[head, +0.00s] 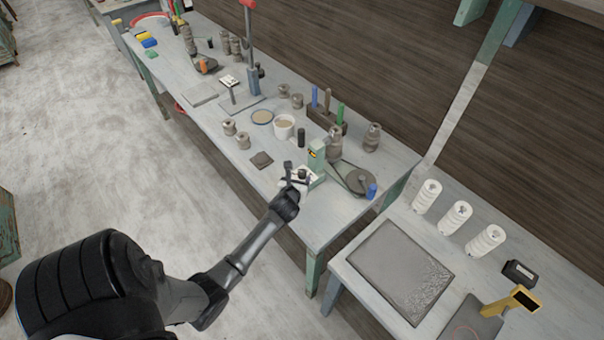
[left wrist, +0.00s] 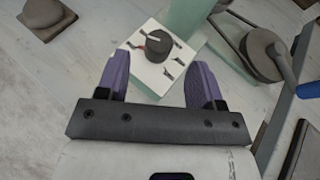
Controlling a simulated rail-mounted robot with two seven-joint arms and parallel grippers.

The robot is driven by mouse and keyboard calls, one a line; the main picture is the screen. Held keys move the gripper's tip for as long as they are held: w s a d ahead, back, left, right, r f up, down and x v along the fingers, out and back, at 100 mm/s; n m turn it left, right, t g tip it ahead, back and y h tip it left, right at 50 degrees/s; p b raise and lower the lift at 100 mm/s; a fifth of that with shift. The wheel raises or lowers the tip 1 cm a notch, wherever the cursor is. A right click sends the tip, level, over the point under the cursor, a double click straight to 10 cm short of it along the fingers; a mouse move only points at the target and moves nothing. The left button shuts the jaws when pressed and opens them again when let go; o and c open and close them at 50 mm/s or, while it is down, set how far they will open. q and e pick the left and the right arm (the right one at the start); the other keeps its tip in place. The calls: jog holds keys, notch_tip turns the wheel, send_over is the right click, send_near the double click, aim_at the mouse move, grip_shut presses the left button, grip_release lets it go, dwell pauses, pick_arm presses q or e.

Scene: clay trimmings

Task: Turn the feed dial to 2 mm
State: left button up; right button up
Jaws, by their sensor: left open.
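The feed dial (left wrist: 159,42) is a dark round knob with a light pointer line on a white plate (left wrist: 148,72) with several marks around it, one of them red. In the left wrist view the pointer lies toward the upper left; I cannot read the mark values. In the head view the dial (head: 302,173) is a small dark knob at the foot of a pale green post (head: 317,157). My left gripper (head: 295,172) is open; its two purple fingers (left wrist: 157,78) lie either side of the plate in view, with the dial beyond the fingertips, not held. My right gripper is not in view.
A dark wheel with a belt (head: 357,180) and a blue-handled part (head: 372,191) stand right of the post. Clay pieces, a white cup (head: 284,128) and tools crowd the bench behind.

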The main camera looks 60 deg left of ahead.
aim_at(302, 173)
pick_arm(q)
jog(key=shift+b+x, duration=0.5)
jog(key=shift+x, duration=2.4)
jog(key=shift+c, duration=0.4)
